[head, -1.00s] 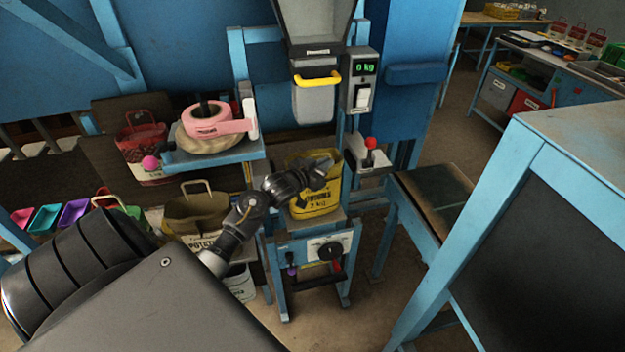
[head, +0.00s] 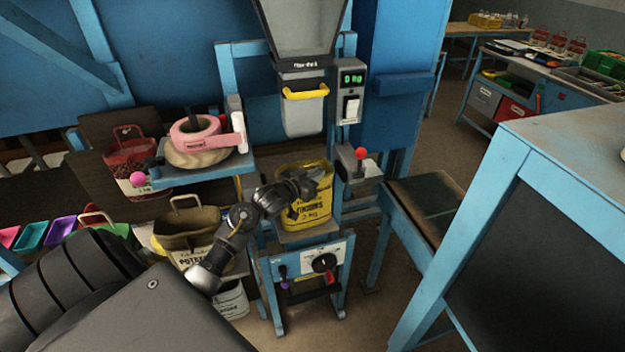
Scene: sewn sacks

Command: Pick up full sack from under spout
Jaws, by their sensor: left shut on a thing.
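The full sack is a yellow sack (head: 307,212) with dark lettering, standing upright on the small blue stand (head: 308,238). It is directly below the grey spout (head: 303,112) with the yellow handle, with a gap between them. My left gripper (head: 308,186) reaches across the sack's front upper part from the left and is shut on it. The fingertips are dark and small, so the exact grip point is hard to see. My right gripper is not in view.
A scale display (head: 352,79) is beside the spout. A red-knobbed lever (head: 361,154) is close right of the sack. A shelf with pink tape (head: 197,134) and a brown potato sack (head: 188,226) are left.

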